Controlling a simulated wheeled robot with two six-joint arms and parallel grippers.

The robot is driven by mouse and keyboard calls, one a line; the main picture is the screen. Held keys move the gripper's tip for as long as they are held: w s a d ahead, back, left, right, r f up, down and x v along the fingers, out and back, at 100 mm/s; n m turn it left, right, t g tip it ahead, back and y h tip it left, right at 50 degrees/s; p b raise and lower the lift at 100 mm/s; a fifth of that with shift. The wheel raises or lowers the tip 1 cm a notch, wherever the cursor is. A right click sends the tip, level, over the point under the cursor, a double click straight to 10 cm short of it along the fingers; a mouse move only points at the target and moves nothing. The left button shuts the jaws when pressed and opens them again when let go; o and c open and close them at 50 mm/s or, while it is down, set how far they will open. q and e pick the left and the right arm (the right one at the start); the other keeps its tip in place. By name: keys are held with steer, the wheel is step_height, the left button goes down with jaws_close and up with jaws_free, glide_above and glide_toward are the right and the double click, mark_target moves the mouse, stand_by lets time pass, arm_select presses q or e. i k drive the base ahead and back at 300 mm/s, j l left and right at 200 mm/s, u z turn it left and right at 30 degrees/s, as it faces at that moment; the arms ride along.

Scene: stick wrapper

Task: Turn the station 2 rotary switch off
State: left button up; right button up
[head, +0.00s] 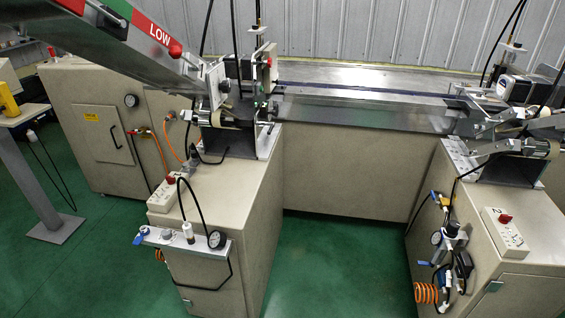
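A white switch box (508,241) sits on top of the right-hand cabinet and appears to be marked with a 2. A small red knob (505,218) stands on it; its exact turn position is too small to read. A similar white box (162,199) with a red knob (171,180) sits on the left-hand cabinet. Neither of my grippers is in view, and nothing is touching either box.
Two beige cabinets (210,240) carry roller mechanisms along a long metal conveyor (360,100). Gauges, hoses and an orange coil (426,293) hang on the right cabinet's near side. A sloping metal chute (100,40) crosses the upper left. Green floor (330,260) lies open between the cabinets.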

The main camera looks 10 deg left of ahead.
mark_target(504, 219)
steer(key=u, duration=1.15)
steer(key=l+u, duration=0.2)
steer(key=l, duration=0.25)
steer(key=k+l+u, duration=0.15)
steer(key=l, duration=0.3)
steer(key=z, duration=2.5)
steer(key=i+j, duration=0.15)
steer(key=i+z, duration=0.05)
